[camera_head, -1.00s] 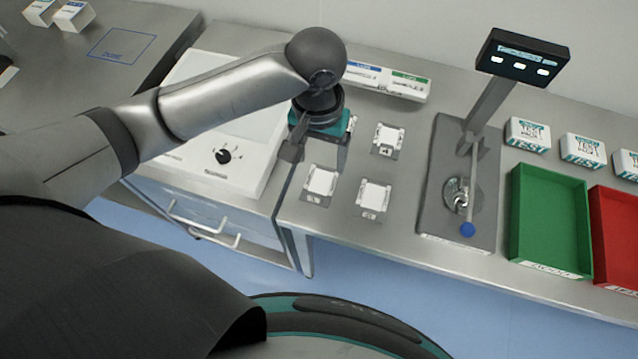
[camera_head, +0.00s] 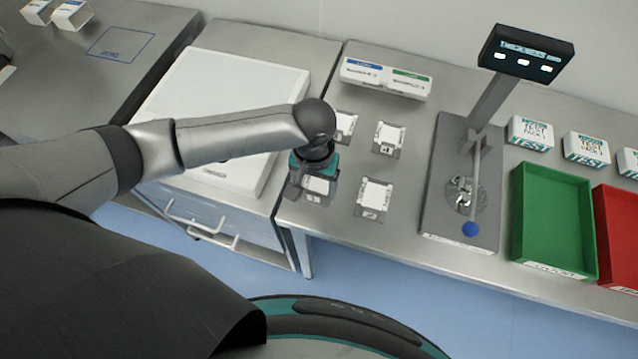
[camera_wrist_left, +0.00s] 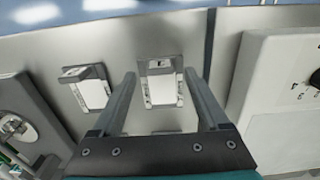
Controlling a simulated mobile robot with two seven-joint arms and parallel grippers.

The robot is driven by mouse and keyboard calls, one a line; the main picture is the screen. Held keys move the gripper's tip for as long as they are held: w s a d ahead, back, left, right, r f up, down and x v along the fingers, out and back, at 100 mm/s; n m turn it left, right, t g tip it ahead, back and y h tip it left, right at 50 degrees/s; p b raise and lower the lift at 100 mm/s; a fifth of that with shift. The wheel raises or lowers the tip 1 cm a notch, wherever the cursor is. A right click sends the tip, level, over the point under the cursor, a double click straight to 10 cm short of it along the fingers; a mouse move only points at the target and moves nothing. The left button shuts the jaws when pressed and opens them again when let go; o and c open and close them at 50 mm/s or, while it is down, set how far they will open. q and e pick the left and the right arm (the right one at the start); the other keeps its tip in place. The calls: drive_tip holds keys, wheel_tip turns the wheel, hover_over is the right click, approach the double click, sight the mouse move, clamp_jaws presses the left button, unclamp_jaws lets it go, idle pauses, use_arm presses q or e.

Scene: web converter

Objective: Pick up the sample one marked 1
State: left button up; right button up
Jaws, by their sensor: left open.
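Several white samples in grey holders lie on the steel bench: back left (camera_head: 345,124), back right (camera_head: 388,138), front left (camera_head: 318,187) and front right (camera_head: 374,197). Small marks sit on the holders' front edges, but I cannot read surely which one is 1. My left gripper (camera_head: 308,186) is open and points down over the front left sample, partly hiding it. In the left wrist view, one sample (camera_wrist_left: 161,88) lies between the spread fingers (camera_wrist_left: 160,78), and another (camera_wrist_left: 90,92) lies outside them, to the left. My right gripper is not in view.
A stand with a display (camera_head: 525,55) and blue-knobbed lever stands to the right. Beyond it are a green tray (camera_head: 552,215), a red tray (camera_head: 615,225) and white test boxes (camera_head: 530,134). A white box-like device (camera_head: 240,90) is left of the samples.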

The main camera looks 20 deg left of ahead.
use_arm(q)
drive_tip(key=shift+f, duration=1.3)
clamp_jaws()
